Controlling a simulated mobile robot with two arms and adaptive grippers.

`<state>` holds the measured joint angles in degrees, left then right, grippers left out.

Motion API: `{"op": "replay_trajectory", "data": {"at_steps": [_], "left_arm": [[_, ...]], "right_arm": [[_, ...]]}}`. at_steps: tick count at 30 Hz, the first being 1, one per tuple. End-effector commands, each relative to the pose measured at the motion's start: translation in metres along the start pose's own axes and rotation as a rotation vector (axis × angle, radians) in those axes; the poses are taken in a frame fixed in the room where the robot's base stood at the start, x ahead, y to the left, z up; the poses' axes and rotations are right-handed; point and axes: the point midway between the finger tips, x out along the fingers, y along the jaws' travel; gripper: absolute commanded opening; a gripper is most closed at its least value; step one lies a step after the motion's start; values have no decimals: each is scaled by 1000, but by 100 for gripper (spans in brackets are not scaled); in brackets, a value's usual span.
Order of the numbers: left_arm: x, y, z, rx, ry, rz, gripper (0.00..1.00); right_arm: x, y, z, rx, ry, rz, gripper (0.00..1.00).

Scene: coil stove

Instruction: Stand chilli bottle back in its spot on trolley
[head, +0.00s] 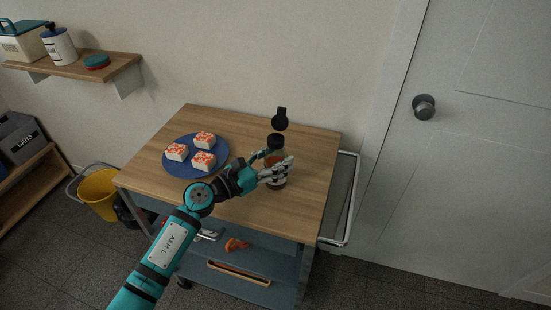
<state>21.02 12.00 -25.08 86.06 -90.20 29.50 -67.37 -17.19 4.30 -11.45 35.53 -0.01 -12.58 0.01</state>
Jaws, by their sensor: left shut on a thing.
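The chilli bottle (274,157), with a dark cap and a reddish band, is upright over the right part of the trolley's wooden top (240,215). My left gripper (276,170) is shut on it, with the fingers across its body from the front left. The fingers hide much of the bottle's middle; its base shows below them. I cannot tell whether the base touches the wood. A small black round thing (280,122) with a square tab shows just behind the bottle, near the trolley's back edge. My right gripper is not in view.
A blue plate (168,168) with three white-and-orange blocks (204,160) sits left of the bottle. The trolley's front-right top is clear. A metal rail (352,200) runs along its right side. A lower shelf (265,265) holds an orange item (236,244). A yellow bucket (98,190) stands left.

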Motion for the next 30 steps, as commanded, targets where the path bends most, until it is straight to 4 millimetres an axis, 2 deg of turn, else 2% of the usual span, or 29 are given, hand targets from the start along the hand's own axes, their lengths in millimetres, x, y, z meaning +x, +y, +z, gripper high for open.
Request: {"op": "replay_trajectory", "data": {"at_steps": [5, 6, 11, 22, 26, 30], "left_arm": [[0, 0, -2, 2, -2, 1, 23], [0, 0, -4, 1, 0, 1, 57], [0, 0, -3, 1, 1, 1, 78], [0, 0, 3, 0, 0, 1, 80], [-20, 1, -3, 2, 4, 2, 80], [-51, 1, -3, 3, 4, 2, 80]], "right_arm": [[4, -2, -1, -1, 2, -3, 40], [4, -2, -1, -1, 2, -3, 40], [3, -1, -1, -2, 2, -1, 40], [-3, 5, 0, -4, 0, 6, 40], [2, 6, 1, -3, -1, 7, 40], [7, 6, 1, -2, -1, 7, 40]]}}
